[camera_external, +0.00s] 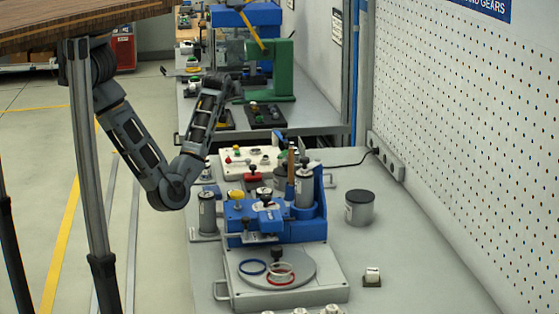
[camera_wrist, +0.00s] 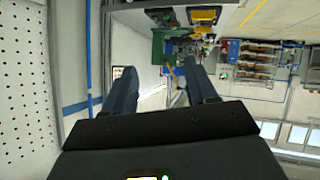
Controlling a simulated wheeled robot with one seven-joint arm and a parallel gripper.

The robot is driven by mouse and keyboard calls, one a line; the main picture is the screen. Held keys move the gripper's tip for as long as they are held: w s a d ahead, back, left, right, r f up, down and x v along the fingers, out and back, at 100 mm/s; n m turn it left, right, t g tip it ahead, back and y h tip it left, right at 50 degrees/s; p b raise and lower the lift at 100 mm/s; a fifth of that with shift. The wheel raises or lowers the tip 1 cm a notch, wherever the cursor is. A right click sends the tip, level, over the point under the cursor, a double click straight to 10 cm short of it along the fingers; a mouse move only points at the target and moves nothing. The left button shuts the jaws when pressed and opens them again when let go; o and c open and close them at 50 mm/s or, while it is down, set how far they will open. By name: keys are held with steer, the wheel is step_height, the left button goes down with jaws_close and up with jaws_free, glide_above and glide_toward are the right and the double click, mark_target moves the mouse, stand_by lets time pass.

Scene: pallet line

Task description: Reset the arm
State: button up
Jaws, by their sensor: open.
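My arm shows at the left in the external view, bent at a low elbow with its forearm rising. My gripper (camera_external: 230,88) is at the upper end, above the left side of the workbench and in front of the green machine. In the wrist view my gripper (camera_wrist: 161,88) has its two dark fingers spread well apart. Nothing is between them; the far workshop shows through the gap.
The near workbench (camera_external: 420,240) bears a blue fixture (camera_external: 275,224) on a grey base, a dark-lidded can (camera_external: 360,207) and small parts. Behind stand a green machine (camera_external: 284,72) and another bench. A perforated wall (camera_external: 460,120) bounds the right. The left floor is mostly free.

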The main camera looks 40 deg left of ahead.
steer(key=s+a+m+t, duration=0.1)
steer(key=a+m+t, duration=0.45)
steer(key=a, duration=0.35)
steer(key=s+a+f+m+h, duration=0.2)
steer(key=s+f+m+h, duration=0.2)
steer(key=s+f+m, duration=0.55)
steer(key=s+d+f+n, duration=0.1)
steer(key=s+d+n, duration=0.1)
steer(key=s, duration=0.8)
steer(key=s+d+f+n+g, duration=0.1)
steer(key=s+n, duration=0.1)
steer(key=s, duration=0.8)
steer(key=s+d+f+n+h, duration=0.1)
steer(key=s+d+n, duration=0.1)
steer(key=s, duration=0.8)
steer(key=shift+s+d+f+n+g, duration=0.3)
steer(key=shift+d+f+n+g, duration=0.05)
steer(key=shift+n, duration=0.15)
